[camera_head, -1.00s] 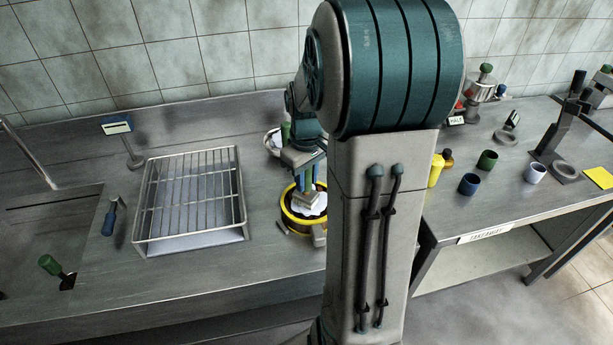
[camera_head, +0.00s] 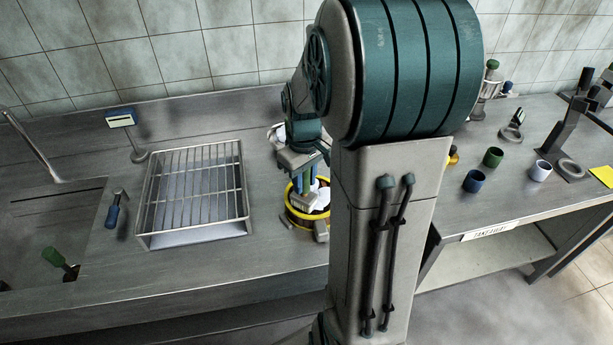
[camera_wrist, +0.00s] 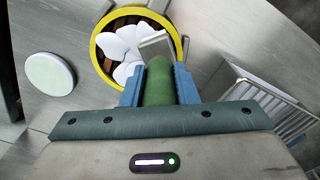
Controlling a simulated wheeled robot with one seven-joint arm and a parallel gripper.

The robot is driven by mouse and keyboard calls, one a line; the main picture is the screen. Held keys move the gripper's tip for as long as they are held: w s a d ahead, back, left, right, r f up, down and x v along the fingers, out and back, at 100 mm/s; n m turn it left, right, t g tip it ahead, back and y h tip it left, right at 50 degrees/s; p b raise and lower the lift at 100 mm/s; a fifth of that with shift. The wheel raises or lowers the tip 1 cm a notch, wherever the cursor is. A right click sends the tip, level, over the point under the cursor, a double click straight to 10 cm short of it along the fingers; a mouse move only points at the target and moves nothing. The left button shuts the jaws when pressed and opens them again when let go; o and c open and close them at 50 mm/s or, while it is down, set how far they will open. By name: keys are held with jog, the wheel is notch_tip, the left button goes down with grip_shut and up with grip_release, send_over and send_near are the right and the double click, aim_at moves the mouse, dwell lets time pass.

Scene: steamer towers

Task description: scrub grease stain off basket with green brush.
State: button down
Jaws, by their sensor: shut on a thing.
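My gripper (camera_wrist: 160,88) is shut on a green-handled tool (camera_wrist: 160,78); its working end is hard to make out, so I cannot tell whether it is a brush. A round basket (camera_wrist: 96,58) with a yellow rim and dark slats holds white pieces (camera_wrist: 122,45). It also shows in the head view (camera_head: 293,212), partly hidden by my arm. My gripper (camera_head: 308,183) is over the basket there; I cannot tell whether the tool touches it. No grease stain can be made out. Another green-handled tool (camera_head: 53,257) is at the sink.
A wire rack (camera_head: 192,190) stands left of the basket. A blue-handled tool (camera_head: 113,212) lies left of the rack. A pale round disc (camera_wrist: 50,74) is beside the basket. Blue (camera_head: 475,181), green (camera_head: 493,157) and white (camera_head: 540,170) cups stand on the right counter.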

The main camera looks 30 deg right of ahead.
jog(key=shift+w+d, duration=0.1)
jog(key=shift+d, duration=0.05)
jog(key=shift+w+d+f, duration=0.1)
jog(key=shift+w+d, duration=0.15)
jog(key=shift+d, duration=0.25)
jog(key=shift+w+d+f, duration=0.1)
jog(key=shift+w+d, duration=0.15)
jog(key=shift+d, duration=0.2)
jog(key=shift+s+a, duration=0.1)
jog(key=shift+a, duration=0.1)
jog(key=shift+s+a+r, duration=0.1)
jog(key=shift+s+a, duration=0.15)
jog(key=shift+a, duration=0.2)
jog(key=shift+s+a+r, duration=0.1)
jog(key=shift+s+a, duration=0.15)
jog(key=shift+a, duration=0.2)
jog(key=shift+d, duration=0.15)
jog(key=shift+w+d+f, duration=0.2)
jog(key=shift+w+d, duration=0.35)
jog(key=shift+d, duration=0.35)
